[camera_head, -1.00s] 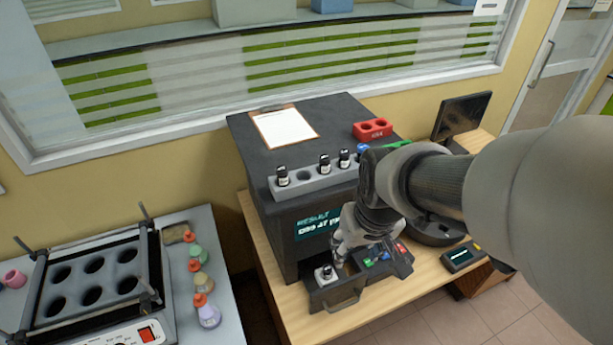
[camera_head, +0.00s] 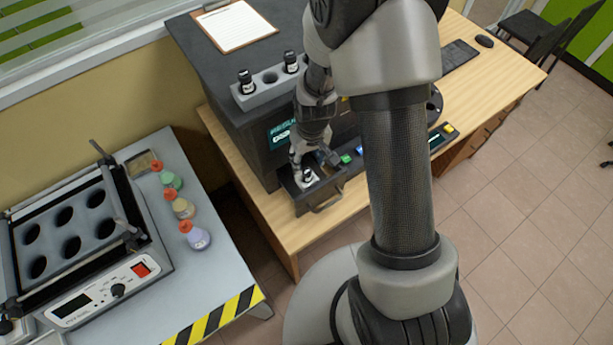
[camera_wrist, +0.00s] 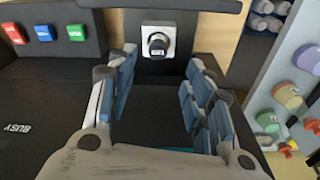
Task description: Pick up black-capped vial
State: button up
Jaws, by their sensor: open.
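A black-capped vial (camera_head: 307,175) stands in a light square holder in the pulled-out drawer (camera_head: 318,202) of the dark analyser. In the wrist view its black cap (camera_wrist: 158,45) shows end-on, ahead of and between my finger lines. My gripper (camera_head: 315,157) is at the drawer, close to the vial. In the wrist view my gripper (camera_wrist: 160,85) is open, with nothing between its fingers, and the vial lies beyond the fingertips. More black-capped vials (camera_head: 246,80) stand in the grey rack (camera_head: 270,93) on the analyser.
Coloured buttons (camera_wrist: 43,32) sit on the analyser panel beside the drawer. A clipboard (camera_head: 235,25) lies on top of the analyser. At left, a side table holds a heater block (camera_head: 65,235) and several small bottles (camera_head: 195,237). Floor (camera_head: 500,215) is open at right.

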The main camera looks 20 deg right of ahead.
aim_at(307, 171)
jog(key=f+b, duration=0.1)
jog(key=f, duration=0.2)
jog(key=w+f+b, duration=0.1)
jog(key=f, duration=0.2)
jog(key=f+b, duration=0.1)
jog(key=f, duration=0.2)
jog(key=shift+w+d+f, duration=0.1)
jog(key=shift+w+f, duration=0.05)
jog(key=shift+f, duration=0.15)
jog(key=shift+r, duration=0.1)
jog(key=shift+c, duration=0.4)
jog(key=c, duration=1)
jog(key=shift+r, duration=0.15)
